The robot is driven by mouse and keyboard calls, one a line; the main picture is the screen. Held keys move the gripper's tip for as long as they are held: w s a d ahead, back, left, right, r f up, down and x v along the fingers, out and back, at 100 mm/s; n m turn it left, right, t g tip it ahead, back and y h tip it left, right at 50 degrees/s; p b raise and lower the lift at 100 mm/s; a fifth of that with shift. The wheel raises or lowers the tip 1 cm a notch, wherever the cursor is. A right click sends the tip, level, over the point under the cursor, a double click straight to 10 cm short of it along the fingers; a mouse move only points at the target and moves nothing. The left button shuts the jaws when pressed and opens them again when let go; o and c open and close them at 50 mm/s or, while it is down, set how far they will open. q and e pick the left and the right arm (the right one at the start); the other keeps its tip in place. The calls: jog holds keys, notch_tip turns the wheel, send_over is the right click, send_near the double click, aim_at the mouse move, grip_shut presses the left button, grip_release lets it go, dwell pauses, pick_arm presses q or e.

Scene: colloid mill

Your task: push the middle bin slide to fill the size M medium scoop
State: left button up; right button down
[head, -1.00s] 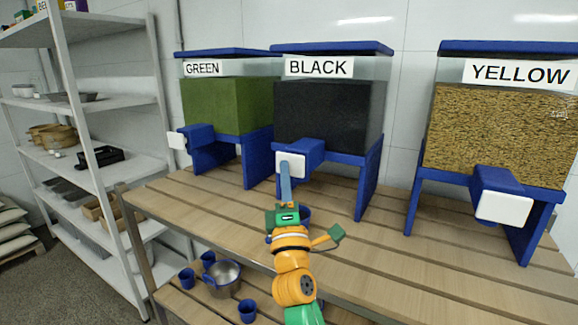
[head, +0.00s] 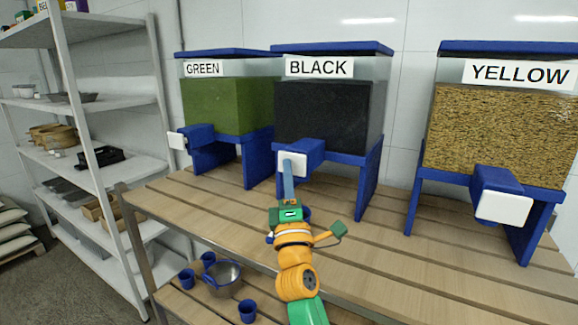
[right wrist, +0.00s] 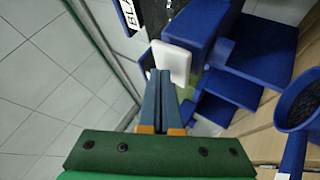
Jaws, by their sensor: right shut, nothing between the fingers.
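The middle bin, labelled BLACK (head: 330,115), holds dark material and has a blue spout with a white slide plate (head: 298,166) at its front. The plate also shows in the right wrist view (right wrist: 172,62). My right gripper (head: 287,163) is shut and empty, with its fingertips at the plate's face; whether they touch it I cannot tell. Its shut blue fingers show in the right wrist view (right wrist: 162,75). A blue scoop (right wrist: 303,95) with a handle is at the right of that view, below the spout; its inside looks dark. In the head view my gripper mostly hides it. My left gripper is out of view.
The GREEN bin (head: 228,105) stands left and the YELLOW bin (head: 500,130) right on the slatted wooden table (head: 400,250). A metal pot (head: 226,275) and several blue cups (head: 247,311) are on the lower shelf. Metal shelving (head: 100,100) stands at the left.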

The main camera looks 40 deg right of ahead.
jog(key=shift+w+d, duration=0.15)
jog(key=shift+d, duration=0.3)
dwell(0.4)
dwell(0.3)
jog(key=shift+s+a+f, duration=0.1)
jog(key=shift+s+a, duration=0.15)
jog(key=shift+a, duration=0.35)
jog(key=shift+s+a, duration=0.25)
jog(key=shift+a, duration=0.3)
jog(key=a, duration=0.1)
jog(key=s+a, duration=0.1)
jog(key=a, duration=0.1)
jog(key=s+a, duration=0.1)
jog(key=shift+a, duration=0.35)
jog(key=shift+w, duration=0.1)
